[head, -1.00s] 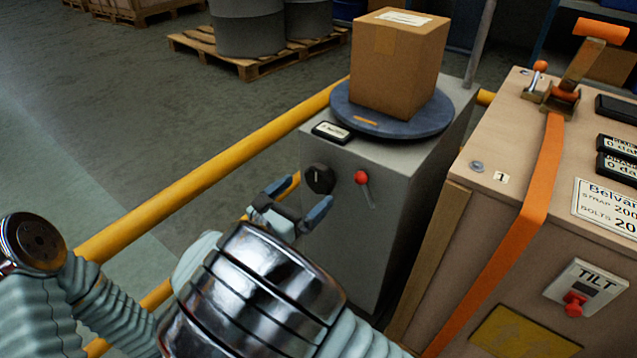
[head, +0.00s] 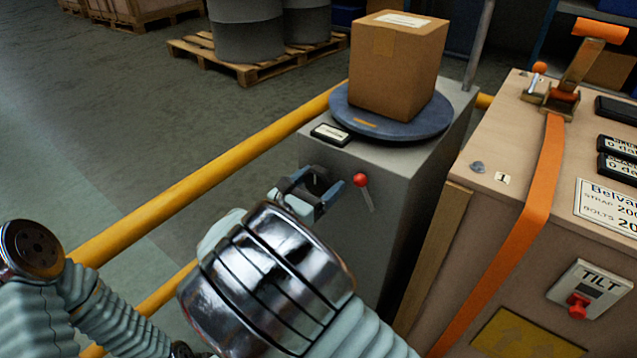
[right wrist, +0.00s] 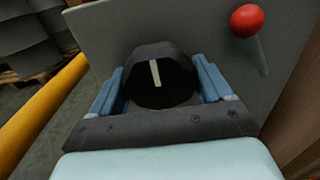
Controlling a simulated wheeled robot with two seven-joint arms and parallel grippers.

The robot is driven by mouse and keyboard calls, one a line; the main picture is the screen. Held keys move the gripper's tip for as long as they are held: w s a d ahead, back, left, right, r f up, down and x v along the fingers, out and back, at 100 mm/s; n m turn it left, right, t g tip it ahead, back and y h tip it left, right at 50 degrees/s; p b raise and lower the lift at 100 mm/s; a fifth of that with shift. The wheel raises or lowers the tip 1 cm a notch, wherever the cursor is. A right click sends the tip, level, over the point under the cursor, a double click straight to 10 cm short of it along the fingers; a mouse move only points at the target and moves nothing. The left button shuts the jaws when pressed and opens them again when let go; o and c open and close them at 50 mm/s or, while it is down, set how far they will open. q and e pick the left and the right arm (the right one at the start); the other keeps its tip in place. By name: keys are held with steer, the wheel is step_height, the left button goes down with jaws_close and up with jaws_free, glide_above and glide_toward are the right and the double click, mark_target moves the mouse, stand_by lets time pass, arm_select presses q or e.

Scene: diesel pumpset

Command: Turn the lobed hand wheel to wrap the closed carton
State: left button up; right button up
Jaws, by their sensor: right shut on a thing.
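The closed carton (head: 398,62) stands on the round blue-grey turntable (head: 395,118) on top of the grey machine cabinet (head: 385,205). The lobed hand wheel (right wrist: 160,75), black with a pale pointer line, is on the cabinet's front face. In the right wrist view it sits between both fingers, with the line nearly upright. My right gripper (head: 308,187) is shut on the hand wheel, which it mostly hides in the head view. My left gripper is not in view.
A red-knobbed lever (head: 361,181) sticks out just right of the wheel. A yellow rail (head: 200,184) runs left of the cabinet. A large crate (head: 500,150) with an orange strap (head: 538,190) stands close on the right.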

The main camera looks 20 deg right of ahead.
steer(key=shift+m, duration=0.3)
steer(key=shift+c, duration=0.3)
steer(key=shift+m, duration=1.2)
steer(key=m+b, duration=0.1)
steer(key=m, duration=0.2)
steer(key=shift+f+m, duration=0.1)
steer(key=shift+m, duration=0.2)
steer(key=m+b, duration=0.2)
steer(key=m, duration=0.1)
steer(key=shift+w+a, duration=0.1)
steer(key=shift+m+b, duration=0.85)
steer(key=shift+m, duration=0.75)
steer(key=o, duration=1)
steer(key=shift+r, duration=0.2)
